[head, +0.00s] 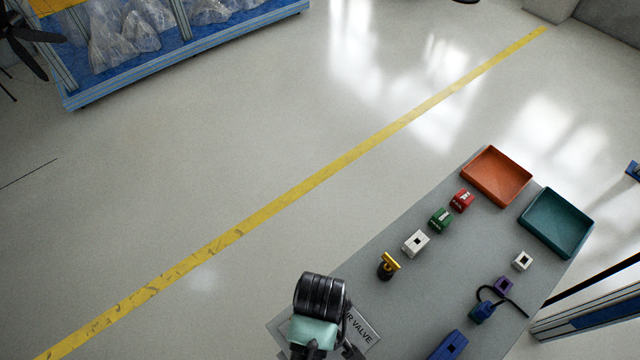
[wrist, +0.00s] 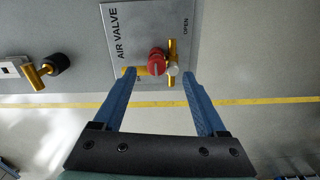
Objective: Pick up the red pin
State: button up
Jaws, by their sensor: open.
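The red pin (wrist: 157,62) shows in the wrist view as a round red head with a pale line across it. It sits on a brass valve fitting (wrist: 171,68) on the grey AIR VALVE plate (wrist: 118,45). My gripper (wrist: 159,74) is open, its blue fingers reaching toward the fitting. The fingertips lie either side of the red head in the picture, with a gap to it on both sides; the height between them is unclear. In the head view the AIR VALVE plate (head: 363,328) shows in part beside my arm, which hides the pin.
On the bench (head: 455,255) stand a brass-and-black part (head: 388,266), a white block (head: 415,243), green (head: 441,220) and red (head: 461,200) blocks. An orange tray (head: 495,177) and a teal tray (head: 556,224) lie at the far end. A blue connector (head: 482,311) with black cable lies right.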

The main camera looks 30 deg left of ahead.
jog(key=shift+w+a+f+p, duration=0.1)
jog(key=shift+w+f+p, duration=0.05)
jog(key=shift+f, duration=0.75)
jog(key=shift+w+a+f+p, duration=0.1)
jog(key=shift+f, duration=0.8)
jog(key=shift+w+a+f+p, duration=0.1)
jog(key=shift+w+f+p, duration=0.05)
jog(key=shift+f, duration=0.75)
grip_shut()
